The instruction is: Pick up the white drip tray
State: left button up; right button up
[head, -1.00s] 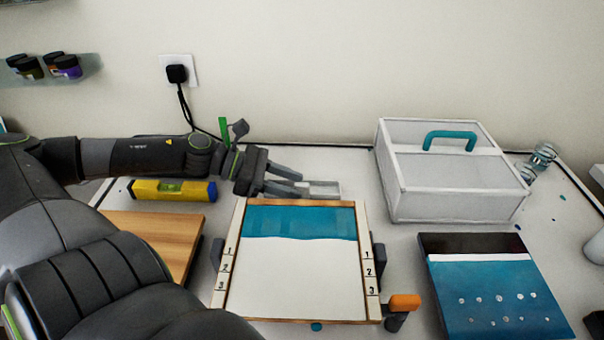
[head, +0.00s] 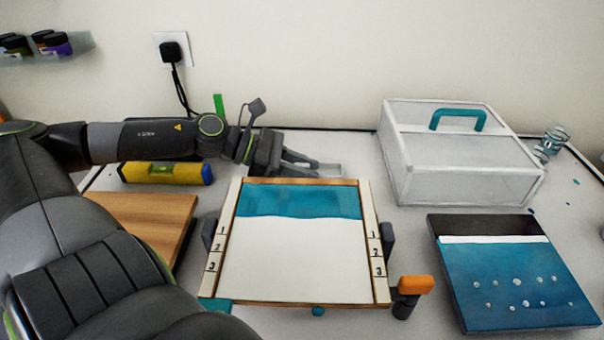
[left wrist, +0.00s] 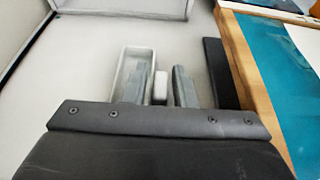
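The white drip tray (head: 329,170) is a small shallow rectangular tray on the table, just behind the framed panel. In the left wrist view the tray (left wrist: 133,62) shows its open inside and raised walls. A small white block (left wrist: 160,88), perhaps part of the tray, stands between my left gripper's fingers. My left gripper (head: 316,168) is low at the tray; its fingers (left wrist: 163,84) are apart, one on each side of the block, with a narrow gap on the right side. One finger overlaps the tray in that view. My right gripper is not in view.
The framed panel (head: 300,260) with a teal band lies in front, close to the gripper. A white case (head: 455,165) with a teal handle stands right. A yellow level (head: 160,173), a wooden board (head: 140,220) and a blue painted panel (head: 515,285) lie around.

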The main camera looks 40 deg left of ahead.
aim_at(305, 164)
pick_arm(q)
grip_shut()
notch_tip(305, 164, up, 8)
jog(key=p, duration=0.7)
jog(key=shift+r+p, duration=0.85)
jog(key=shift+r, duration=0.15)
